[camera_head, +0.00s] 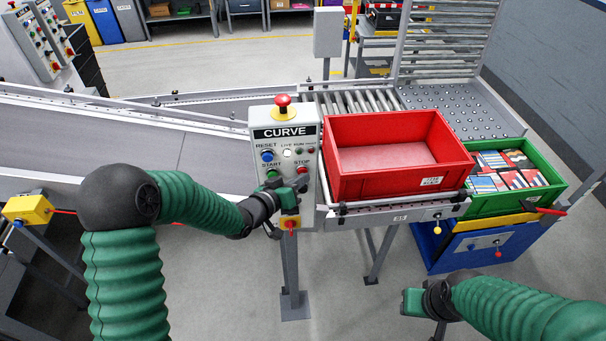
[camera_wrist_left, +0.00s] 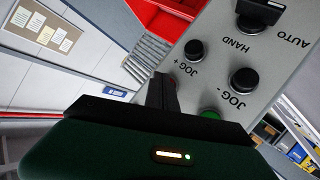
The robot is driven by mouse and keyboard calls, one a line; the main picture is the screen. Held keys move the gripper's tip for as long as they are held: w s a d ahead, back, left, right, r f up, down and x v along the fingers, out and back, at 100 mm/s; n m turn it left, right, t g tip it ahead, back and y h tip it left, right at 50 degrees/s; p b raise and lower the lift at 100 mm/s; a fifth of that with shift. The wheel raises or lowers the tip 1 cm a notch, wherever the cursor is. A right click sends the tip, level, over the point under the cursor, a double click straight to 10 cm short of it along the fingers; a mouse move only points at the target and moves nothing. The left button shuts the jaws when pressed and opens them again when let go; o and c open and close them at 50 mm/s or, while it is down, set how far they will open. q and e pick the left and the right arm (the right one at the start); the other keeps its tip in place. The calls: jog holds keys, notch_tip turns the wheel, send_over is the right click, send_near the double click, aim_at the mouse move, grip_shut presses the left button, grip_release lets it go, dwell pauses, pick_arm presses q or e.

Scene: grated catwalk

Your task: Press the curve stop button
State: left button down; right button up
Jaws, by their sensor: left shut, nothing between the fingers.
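The CURVE control box (camera_head: 283,135) stands on a post in the middle of the head view. Its red stop button (camera_head: 302,170) is under the STOP label, right of the green start button (camera_head: 271,173). My left gripper (camera_head: 300,184) is shut and empty, just below the stop button in the picture; I cannot tell whether it touches it. In the left wrist view the shut fingers (camera_wrist_left: 162,92) are near the panel, beside the black JOG+ (camera_wrist_left: 194,50) and JOG- (camera_wrist_left: 243,80) buttons. My right gripper (camera_head: 415,304) is low at the right, its fingers unclear.
A red mushroom button (camera_head: 283,102) tops the box, and a blue reset button (camera_head: 267,156) sits above start. A red bin (camera_head: 395,185) stands close at the right. A green crate (camera_head: 515,203) of boxes is beyond it. A conveyor (camera_head: 90,140) runs at the left.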

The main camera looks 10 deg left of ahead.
pick_arm(q)
jog(key=shift+w+a, duration=0.1)
jog(key=shift+w, duration=0.1)
jog(key=shift+s, duration=0.1)
dwell(0.4)
jog(key=shift+s+d, duration=0.2)
jog(key=shift+s, duration=0.35)
jog(key=shift+s+d, duration=0.15)
jog(key=shift+s, duration=0.35)
jog(key=s, duration=0.1)
jog(key=s+d, duration=0.1)
jog(key=s, duration=0.3)
jog(key=shift+d+b, duration=0.25)
jog(key=shift+b, duration=0.1)
jog(key=shift+w, duration=0.15)
